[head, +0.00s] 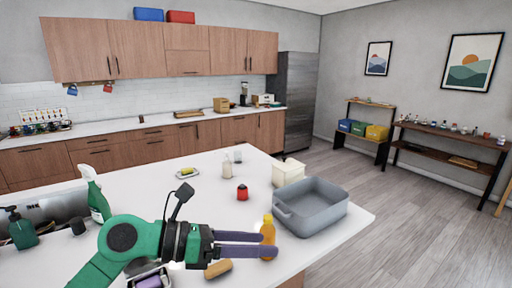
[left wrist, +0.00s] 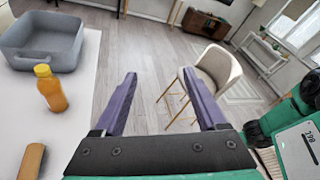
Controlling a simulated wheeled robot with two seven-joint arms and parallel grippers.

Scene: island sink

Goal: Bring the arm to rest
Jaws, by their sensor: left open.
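My left arm comes in from the lower left in the head view, green with a black wrist. My left gripper (head: 262,244) reaches to the right over the white island top, near its front edge. In the left wrist view its two purple fingers (left wrist: 158,92) stand wide apart with nothing between them, over the floor past the island edge. An orange bottle (head: 268,230) stands upright by the fingertips in the head view; in the left wrist view the bottle (left wrist: 50,90) is left of the fingers and apart from them. My right gripper shows in neither view.
A grey basin (head: 310,207) and a cream box (head: 288,172) stand on the island's right part. A brown brush-like piece (head: 218,269) lies below the gripper. A red jar (head: 242,192), a green spray bottle (head: 95,195) and a sink are nearby. A beige chair (left wrist: 215,70) stands beyond the edge.

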